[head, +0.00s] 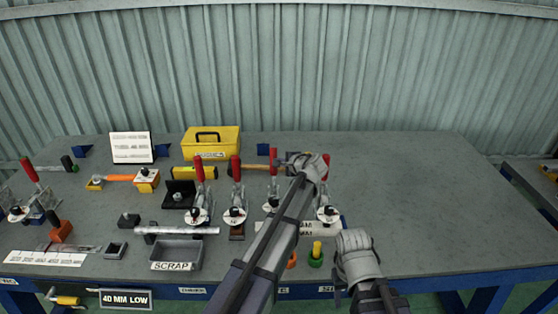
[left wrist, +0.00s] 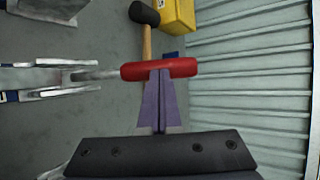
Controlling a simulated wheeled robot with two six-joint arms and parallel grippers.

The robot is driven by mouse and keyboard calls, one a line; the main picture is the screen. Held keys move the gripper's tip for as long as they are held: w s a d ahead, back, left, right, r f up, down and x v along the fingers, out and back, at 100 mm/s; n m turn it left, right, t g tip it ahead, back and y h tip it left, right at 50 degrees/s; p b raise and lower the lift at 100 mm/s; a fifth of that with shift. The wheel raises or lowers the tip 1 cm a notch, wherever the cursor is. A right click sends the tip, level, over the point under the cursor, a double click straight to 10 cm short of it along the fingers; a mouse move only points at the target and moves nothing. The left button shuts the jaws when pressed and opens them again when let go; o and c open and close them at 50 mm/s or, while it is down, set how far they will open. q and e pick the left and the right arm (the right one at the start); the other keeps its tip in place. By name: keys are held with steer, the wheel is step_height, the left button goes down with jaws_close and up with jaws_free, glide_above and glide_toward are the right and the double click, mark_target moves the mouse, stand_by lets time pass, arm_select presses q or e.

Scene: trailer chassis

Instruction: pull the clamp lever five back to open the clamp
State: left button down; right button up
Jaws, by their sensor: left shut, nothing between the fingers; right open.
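Clamp five appears to be the rightmost toggle clamp (head: 328,214), with a white round label too small to read. Its red lever (head: 326,160) stands upright, partly hidden by my left gripper (head: 312,165). In the left wrist view the red lever grip (left wrist: 130,70) lies across the picture, joined to the metal clamp arm at left. My left gripper (left wrist: 160,75) is shut with nothing between its fingers; its tips are at the middle of the red grip, and contact is unclear. My right gripper (head: 352,238) is open and empty, low over the front of the bench.
Other red-levered clamps stand to the left, such as one (head: 236,212). A mallet (left wrist: 147,42) and a yellow box (head: 212,142) lie behind. The bench's right side (head: 430,200) is clear.

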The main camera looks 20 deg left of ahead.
arm_select(q)
steer(key=shift+w+a+f+m+g+h+p, duration=0.2)
steer(key=shift+w+f+g, duration=0.25)
steer(key=shift+w, duration=0.35)
steer(key=shift+w+a+f+m+g+h+p, duration=0.2)
steer(key=shift+w+f+g, duration=0.25)
steer(key=shift+w, duration=0.4)
steer(key=shift+w+a+f+m+g+h+p, duration=0.1)
steer(key=shift+w+a+f+g+h+p, duration=0.15)
steer(key=shift+w+f+g, duration=0.4)
arm_select(e)
steer(key=shift+r, duration=1.05)
arm_select(q)
steer(key=shift+w+r, duration=0.2)
steer(key=shift+r, duration=0.1)
steer(key=p+v, duration=1)
steer(key=v, duration=0.4)
steer(key=shift+w+a+r, duration=0.2)
steer(key=shift+w+r, duration=0.05)
steer(key=shift+r, duration=0.1)
arm_select(e)
step_height(320, 180, up, 10)
steer(key=d, duration=0.1)
steer(key=shift+r, duration=0.15)
steer(key=shift+d, duration=0.1)
